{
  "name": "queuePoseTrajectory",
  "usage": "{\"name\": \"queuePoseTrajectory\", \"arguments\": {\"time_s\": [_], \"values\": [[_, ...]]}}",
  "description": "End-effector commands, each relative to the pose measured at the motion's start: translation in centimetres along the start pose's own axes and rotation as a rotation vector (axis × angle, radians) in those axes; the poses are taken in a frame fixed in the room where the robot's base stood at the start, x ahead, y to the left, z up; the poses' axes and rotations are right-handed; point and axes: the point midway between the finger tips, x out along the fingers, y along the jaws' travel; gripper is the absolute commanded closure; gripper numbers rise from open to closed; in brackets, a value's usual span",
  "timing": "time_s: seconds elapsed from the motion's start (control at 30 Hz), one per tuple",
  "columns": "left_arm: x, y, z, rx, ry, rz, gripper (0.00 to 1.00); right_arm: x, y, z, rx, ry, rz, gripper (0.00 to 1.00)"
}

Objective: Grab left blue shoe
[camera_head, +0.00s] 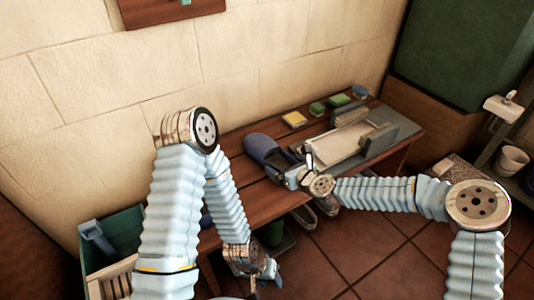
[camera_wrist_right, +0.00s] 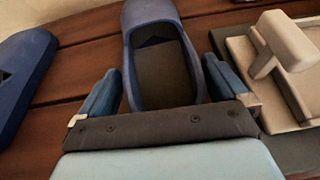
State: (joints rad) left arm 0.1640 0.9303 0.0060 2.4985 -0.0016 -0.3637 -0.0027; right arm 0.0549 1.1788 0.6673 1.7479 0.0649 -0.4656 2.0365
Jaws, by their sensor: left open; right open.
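A blue shoe (camera_head: 262,149) with a dark open top lies on the wooden bench (camera_head: 240,183). In the right wrist view the shoe (camera_wrist_right: 150,14) points away, its heel end between the fingers of my right gripper (camera_wrist_right: 163,75). The right gripper (camera_head: 298,175) is open, one finger on each side of the shoe; I cannot tell whether they touch it. A second blue object (camera_wrist_right: 22,75), perhaps the other shoe, lies to the left in the wrist view. My left gripper (camera_head: 262,268) is open and empty, low in front of the bench.
Yellow (camera_head: 294,119) and green (camera_head: 317,108) sponges lie along the wall. A green bin (camera_head: 118,235) stands at left. Tiled floor (camera_head: 350,250) is open in front.

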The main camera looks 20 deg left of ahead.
Motion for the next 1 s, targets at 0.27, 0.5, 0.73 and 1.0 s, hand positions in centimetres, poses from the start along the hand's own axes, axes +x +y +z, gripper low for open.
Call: {"name": "queuePoseTrajectory", "arguments": {"time_s": [0.27, 0.5, 0.73, 1.0], "values": [[0.0, 0.0, 0.0, 0.0, 0.0, 0.0, 0.57, -0.1, 0.0, 0.0, 0.001, 0.0, 0.0, 0.24], [0.0, 0.0, 0.0, 0.0, 0.0, 0.0, 0.57, -0.1, 0.0, 0.1, 0.0, -0.001, 0.0, 0.53], [0.0, 0.0, 0.0, 0.0, 0.0, 0.0, 0.57, -0.1, 0.0, 0.3, 0.0, -0.001, -0.001, 0.53], [-0.3, 0.2, 0.1, 0.001, -0.001, 0.001, 0.57, -1.5, -0.1, 3.4, -0.001, -0.005, -0.003, 0.53]]}}
